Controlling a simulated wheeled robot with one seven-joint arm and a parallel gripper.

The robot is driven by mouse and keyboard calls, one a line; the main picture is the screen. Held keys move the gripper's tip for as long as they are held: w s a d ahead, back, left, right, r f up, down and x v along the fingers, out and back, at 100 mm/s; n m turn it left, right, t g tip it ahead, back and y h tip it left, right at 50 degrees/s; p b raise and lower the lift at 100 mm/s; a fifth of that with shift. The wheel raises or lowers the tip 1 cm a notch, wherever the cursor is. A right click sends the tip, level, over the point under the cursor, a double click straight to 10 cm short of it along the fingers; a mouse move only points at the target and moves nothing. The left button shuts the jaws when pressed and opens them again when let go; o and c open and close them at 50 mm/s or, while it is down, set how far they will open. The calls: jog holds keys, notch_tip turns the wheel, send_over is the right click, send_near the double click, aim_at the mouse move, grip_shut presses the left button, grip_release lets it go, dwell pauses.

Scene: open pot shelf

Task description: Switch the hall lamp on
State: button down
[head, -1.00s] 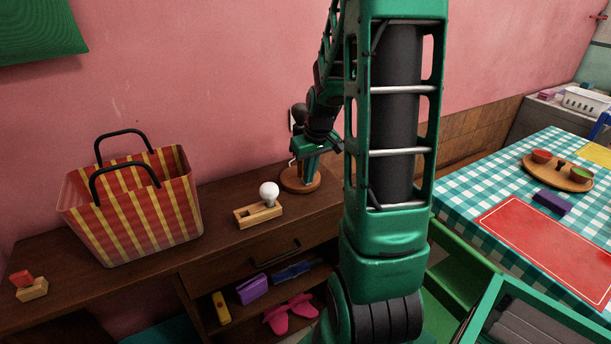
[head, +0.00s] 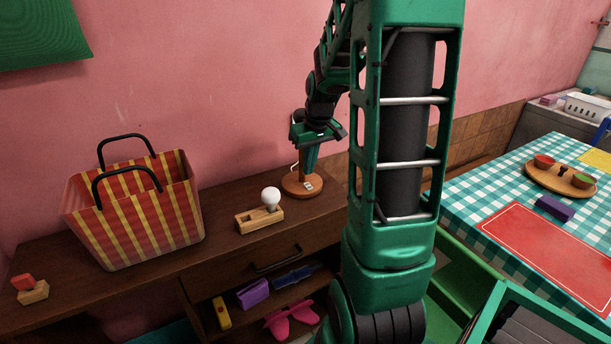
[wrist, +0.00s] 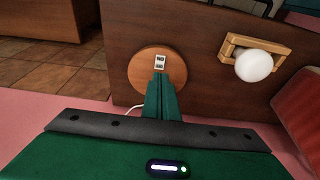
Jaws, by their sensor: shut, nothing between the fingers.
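A small pale switch (head: 308,186) sits on the front of the base. It also shows in the wrist view (wrist: 159,61). My gripper (head: 309,171) points down just above the base, with its fingers together and nothing between them. In the wrist view, the fingertips (wrist: 160,76) are next to the switch; I cannot tell if they touch it.
A white bulb (head: 270,197) rests on a wooden holder (head: 250,221) left of the lamp. A striped basket (head: 130,220) stands further left, with small blocks (head: 34,293) at the far left. A checked table (head: 490,190) is at right.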

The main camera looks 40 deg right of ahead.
jog(key=s+a+r, duration=0.1)
jog(key=s+r, duration=0.3)
jog(key=r, duration=0.4)
jog(key=shift+s+r, duration=0.3)
jog(key=shift+r, duration=0.1)
jog(key=s+a+f+m+g, duration=0.1)
jog(key=s+a+f, duration=0.1)
jog(key=s+a, duration=0.4)
jog(key=s+a+f+m+g, duration=0.1)
jog(key=s+a, duration=0.5)
jog(key=s, duration=0.7)
jog(key=shift+s+a+f+m+g+y, duration=0.15)
jog(key=shift+a+f+m+g+y, duration=0.25)
jog(key=shift+f+m, duration=0.35)
jog(key=shift+s, duration=0.1)
